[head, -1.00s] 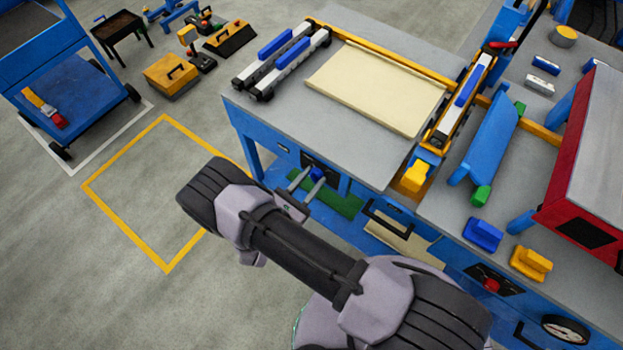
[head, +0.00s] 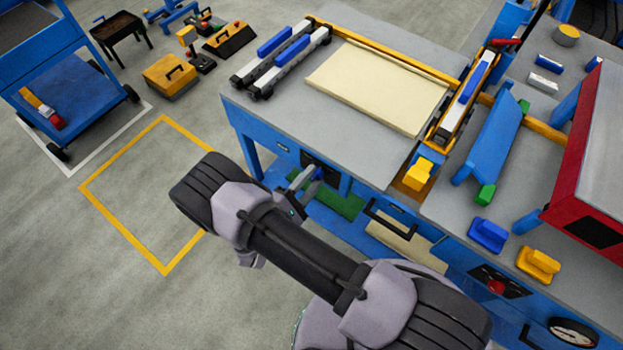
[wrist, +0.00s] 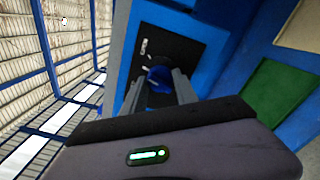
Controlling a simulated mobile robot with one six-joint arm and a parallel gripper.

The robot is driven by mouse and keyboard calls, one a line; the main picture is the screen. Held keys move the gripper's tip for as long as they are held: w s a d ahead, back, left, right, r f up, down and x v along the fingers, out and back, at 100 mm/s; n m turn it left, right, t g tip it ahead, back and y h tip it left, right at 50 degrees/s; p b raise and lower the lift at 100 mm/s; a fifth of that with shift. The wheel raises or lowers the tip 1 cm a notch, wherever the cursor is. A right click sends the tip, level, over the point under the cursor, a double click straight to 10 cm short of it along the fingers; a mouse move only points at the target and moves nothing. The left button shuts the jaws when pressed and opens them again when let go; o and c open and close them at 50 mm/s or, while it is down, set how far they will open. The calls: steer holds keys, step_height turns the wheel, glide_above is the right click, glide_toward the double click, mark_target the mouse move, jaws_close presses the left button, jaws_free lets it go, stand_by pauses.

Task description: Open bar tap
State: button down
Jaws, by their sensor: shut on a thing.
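The bar tap is a small blue knob (wrist: 158,76) on a black plate (wrist: 178,52) with white marks, set in the blue front of the bench. In the head view the knob (head: 318,174) shows at the fingertips, below the black plate's visible edge. My gripper (wrist: 159,84) has one grey finger on each side of the knob and is shut on it. In the head view my gripper (head: 311,178) reaches the bench front from the left. The fingers partly hide the knob, so its exact turn angle is hard to tell.
The grey bench top (head: 290,120) lies above the tap. A dark drawer handle (head: 388,222) is to the right, and a green panel (head: 343,203) sits low behind the fingers. The floor inside the yellow outline (head: 150,190) is clear.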

steer(key=m+b, duration=0.1)
steer(key=m, duration=0.4)
steer(key=shift+m, duration=0.7)
steer(key=c, duration=0.9)
jaws_free()
steer(key=shift+c, duration=0.2)
steer(key=p+v, duration=0.2)
steer(key=v, duration=1.5)
steer(key=shift+s+p, duration=0.25)
steer(key=shift+p, duration=0.05)
steer(key=shift+a, duration=0.15)
